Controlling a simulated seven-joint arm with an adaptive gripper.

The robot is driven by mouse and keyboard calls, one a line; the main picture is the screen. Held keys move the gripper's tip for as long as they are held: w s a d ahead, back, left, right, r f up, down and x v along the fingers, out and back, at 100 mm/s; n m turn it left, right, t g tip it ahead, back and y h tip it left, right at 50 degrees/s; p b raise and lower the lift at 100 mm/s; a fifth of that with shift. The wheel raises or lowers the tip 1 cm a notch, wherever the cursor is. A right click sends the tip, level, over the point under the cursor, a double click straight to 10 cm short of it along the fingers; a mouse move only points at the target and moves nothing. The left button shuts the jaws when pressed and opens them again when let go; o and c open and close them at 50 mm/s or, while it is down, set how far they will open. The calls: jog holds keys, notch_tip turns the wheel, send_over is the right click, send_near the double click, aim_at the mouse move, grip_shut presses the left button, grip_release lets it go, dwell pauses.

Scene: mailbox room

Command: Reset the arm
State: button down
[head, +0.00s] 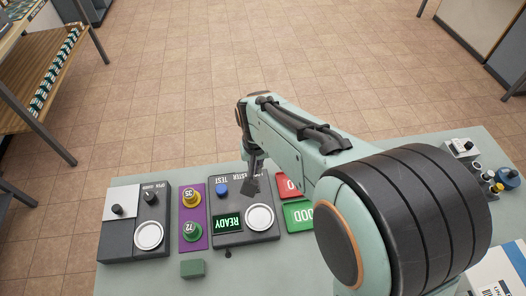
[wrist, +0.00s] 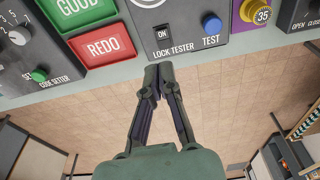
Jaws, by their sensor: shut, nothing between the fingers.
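My gripper (wrist: 158,68) is shut and empty in the wrist view, its fingertips together just below the lock tester (wrist: 190,38) in the picture. The lock tester's display reads READY. My arm stretches across the right half of the head view and hides part of the table. I cannot tell whether the fingertips touch the panel.
The table (head: 150,283) holds a panel with another white dish (head: 148,235) at left, a purple strip (head: 194,240) with knobs 35 and 72, a green block (head: 192,269), a red REDO tray (head: 290,188), a green GOOD tray (head: 297,216) and a code setter (wrist: 30,50). A wooden rack (head: 40,70) stands on the floor.

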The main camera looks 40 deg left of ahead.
dwell(0.3)
jog(key=w+d+r+m+t, duration=0.2)
jog(key=w+d+r+m, duration=0.1)
jog(key=w+d+r, duration=0.45)
jog(key=d+r+m+t, duration=0.1)
jog(key=d+r+m, duration=0.35)
jog(key=d, duration=0.95)
jog(key=s+d+m, duration=0.1)
jog(key=s+d, duration=0.8)
jog(key=s, duration=0.1)
jog(key=s+f+g, duration=0.4)
jog(key=s, duration=0.5)
jog(key=shift+s+f+n, duration=0.2)
jog(key=shift+f+n, duration=0.15)
jog(key=shift+f, duration=0.05)
